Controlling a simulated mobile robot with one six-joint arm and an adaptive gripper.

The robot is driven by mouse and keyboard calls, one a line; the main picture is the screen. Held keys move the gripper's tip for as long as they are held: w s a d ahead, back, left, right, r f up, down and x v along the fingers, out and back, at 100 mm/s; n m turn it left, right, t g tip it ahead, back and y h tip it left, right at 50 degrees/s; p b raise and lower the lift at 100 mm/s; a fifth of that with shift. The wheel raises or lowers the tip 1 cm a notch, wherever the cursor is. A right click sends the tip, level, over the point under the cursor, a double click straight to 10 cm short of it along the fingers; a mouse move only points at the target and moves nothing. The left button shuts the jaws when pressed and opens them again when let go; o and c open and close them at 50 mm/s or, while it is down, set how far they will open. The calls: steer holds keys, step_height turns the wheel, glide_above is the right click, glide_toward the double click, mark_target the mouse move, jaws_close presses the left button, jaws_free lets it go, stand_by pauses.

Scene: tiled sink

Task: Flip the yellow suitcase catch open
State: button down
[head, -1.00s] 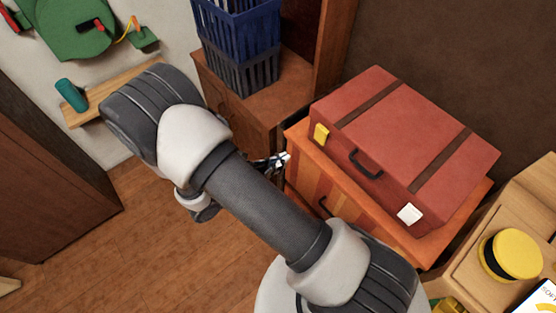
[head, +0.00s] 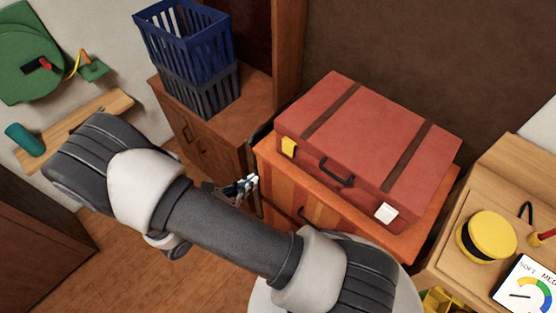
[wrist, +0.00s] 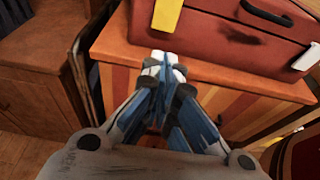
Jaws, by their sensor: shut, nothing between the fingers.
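The red suitcase (head: 375,140) with two dark straps lies flat on an orange-brown cabinet (head: 275,170). Its yellow catch (head: 289,147) is on the front face at the left end. In the wrist view the yellow catch (wrist: 167,14) shows at the top edge, partly cut off. A white catch (head: 386,213) is at the right end of the front, and a black handle (head: 337,174) is between them. My gripper (head: 250,181) is shut and empty, left of and below the yellow catch, apart from it. In the wrist view the gripper tips (wrist: 164,66) are just below the catch.
Blue and dark baskets (head: 185,40) stand on a brown cabinet (head: 200,145) at the back left. A wooden unit at right holds a yellow round object (head: 487,236) and a dial panel (head: 530,287). The wall is behind the suitcase.

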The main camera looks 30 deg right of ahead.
steer(key=b, duration=0.3)
glide_toward(288, 148)
steer(key=w+d+f, duration=0.2)
steer(key=d+f, duration=0.3)
steer(key=f, duration=0.1)
steer(key=shift+w+d, duration=0.15)
